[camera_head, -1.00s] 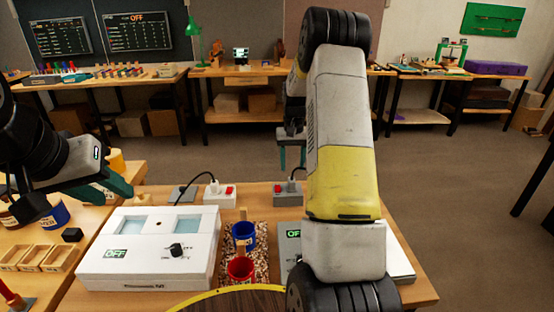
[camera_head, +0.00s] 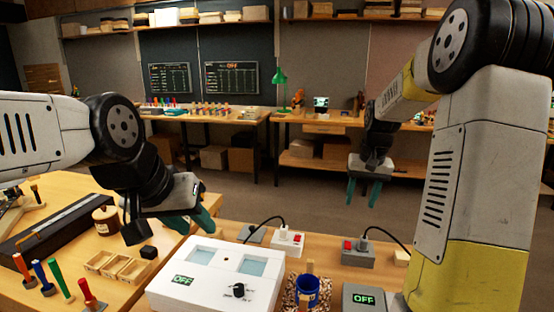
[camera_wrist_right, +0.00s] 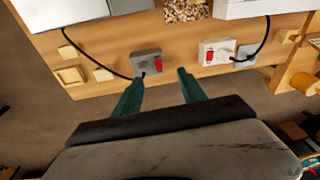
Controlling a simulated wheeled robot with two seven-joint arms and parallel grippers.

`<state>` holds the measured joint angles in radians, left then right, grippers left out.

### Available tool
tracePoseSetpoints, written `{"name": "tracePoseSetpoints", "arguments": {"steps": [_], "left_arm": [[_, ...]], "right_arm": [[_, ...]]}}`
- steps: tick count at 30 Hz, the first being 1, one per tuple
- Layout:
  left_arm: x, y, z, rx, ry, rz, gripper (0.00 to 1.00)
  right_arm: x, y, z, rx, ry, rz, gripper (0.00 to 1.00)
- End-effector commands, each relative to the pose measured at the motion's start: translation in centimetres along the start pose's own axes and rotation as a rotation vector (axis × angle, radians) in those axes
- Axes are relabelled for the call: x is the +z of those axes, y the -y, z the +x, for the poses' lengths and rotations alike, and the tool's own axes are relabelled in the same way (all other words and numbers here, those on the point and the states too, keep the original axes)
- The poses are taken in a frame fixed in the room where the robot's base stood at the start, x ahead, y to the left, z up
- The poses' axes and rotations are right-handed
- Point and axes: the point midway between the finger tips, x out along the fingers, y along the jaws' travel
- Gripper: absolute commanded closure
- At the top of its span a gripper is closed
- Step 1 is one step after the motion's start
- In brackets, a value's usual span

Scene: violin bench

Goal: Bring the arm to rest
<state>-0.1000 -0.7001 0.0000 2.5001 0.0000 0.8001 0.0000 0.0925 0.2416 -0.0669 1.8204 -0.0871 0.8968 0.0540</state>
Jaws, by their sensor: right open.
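My right arm rises on the right of the head view, and its gripper (camera_head: 363,192) hangs beyond the far edge of the bench with its two green fingers apart. In the right wrist view the same gripper (camera_wrist_right: 160,76) is open, with nothing between its fingers. My left gripper (camera_head: 203,220) is at the left, near the back left corner of the white box; its green fingers overlap in view, so I cannot tell how far apart they are. No held object shows in it.
Open floor lies beyond.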

Motion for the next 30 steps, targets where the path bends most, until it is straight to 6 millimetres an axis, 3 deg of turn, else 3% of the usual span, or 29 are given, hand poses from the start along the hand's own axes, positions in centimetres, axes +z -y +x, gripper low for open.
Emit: {"name": "tracePoseSetpoints", "arguments": {"steps": [1, 6, 12, 18, 21, 25, 30], "left_arm": [[0.0, 0.0, 0.0, 0.0, 0.0, 0.0, 0.64], [0.0, 0.0, 0.0, 0.0, 0.0, 0.0, 0.64], [0.0, 0.0, 0.0, 0.0, 0.0, 0.0, 0.64], [0.0, 0.0, 0.0, 0.0, 0.0, 0.0, 0.64], [0.0, 0.0, 0.0, 0.0, 0.0, 0.0, 0.64], [0.0, 0.0, 0.0, 0.0, 0.0, 0.0, 0.64], [0.0, 0.0, 0.0, 0.0, 0.0, 0.0, 0.64]], "right_arm": [[1.5, 0.9, -2.2, -0.015, -0.031, -0.016, 0.51], [6.8, 3.3, -7.4, -0.06, -0.12, -0.068, 0.51], [14.0, 5.5, -11.3, -0.11, -0.224, -0.135, 0.51], [20.5, 6.7, -12.6, -0.152, -0.313, -0.191, 0.51], [22.6, 6.9, -12.6, -0.164, -0.342, -0.209, 0.51], [23.9, 7.0, -12.5, -0.172, -0.362, -0.222, 0.51], [24.2, 7.1, -12.4, -0.174, -0.365, -0.225, 0.51]]}}
